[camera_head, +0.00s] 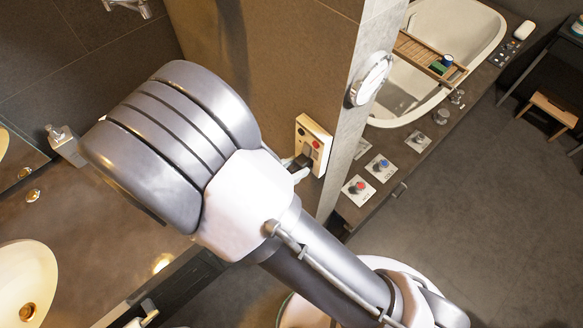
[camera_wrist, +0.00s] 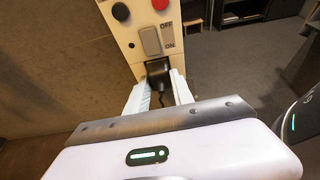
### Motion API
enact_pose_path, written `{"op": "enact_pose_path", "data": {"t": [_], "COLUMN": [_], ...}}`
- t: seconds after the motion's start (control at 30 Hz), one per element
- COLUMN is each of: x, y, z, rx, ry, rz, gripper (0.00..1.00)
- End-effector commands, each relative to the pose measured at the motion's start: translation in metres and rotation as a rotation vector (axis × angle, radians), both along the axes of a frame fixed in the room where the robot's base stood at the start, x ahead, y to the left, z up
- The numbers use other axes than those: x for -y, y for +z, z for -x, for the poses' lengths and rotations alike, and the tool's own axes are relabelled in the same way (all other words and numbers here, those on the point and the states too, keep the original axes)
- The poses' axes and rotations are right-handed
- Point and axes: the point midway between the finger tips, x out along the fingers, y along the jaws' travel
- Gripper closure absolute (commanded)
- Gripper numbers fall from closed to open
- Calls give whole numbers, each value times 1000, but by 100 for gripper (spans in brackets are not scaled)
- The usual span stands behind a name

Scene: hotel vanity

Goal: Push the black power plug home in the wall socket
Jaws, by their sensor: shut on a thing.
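The black power plug (camera_wrist: 158,72) sits between the two light fingers of my gripper (camera_wrist: 158,92), right at the lower part of the cream wall panel (camera_wrist: 127,42) in the wrist view. My gripper is shut on it. The socket face is hidden behind the plug, and I cannot tell how deep the plug sits. The panel carries a red button, a black button and a grey ON/OFF rocker switch. In the head view the panel (camera_head: 316,143) is on the brown wall, with the plug (camera_head: 301,162) and my gripper (camera_head: 299,170) small and partly hidden by my arm.
A round mirror (camera_head: 371,78) sticks out from the wall edge right of the panel. The bathtub (camera_head: 480,30) and a ledge with red and blue knobs (camera_head: 382,166) lie beyond. A soap dispenser (camera_head: 66,145) and a basin (camera_head: 25,285) are at left.

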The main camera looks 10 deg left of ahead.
Motion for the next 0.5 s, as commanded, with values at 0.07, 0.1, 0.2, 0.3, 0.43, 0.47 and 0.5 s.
{"op": "enact_pose_path", "data": {"t": [0.07,0.1,0.2,0.3,0.43,0.47,0.5], "x": [0,0,0,0,0,0,0], "y": [0,0,0,0,0,0,0], "z": [0,0,0,0,0,0,0], "rx": [0,0,0,0,0,0,0], "ry": [0,0,0,0,0,0,0], "rz": [0,0,0,0,0,0,0], "gripper": [100,100,100,52,46,46,46]}}
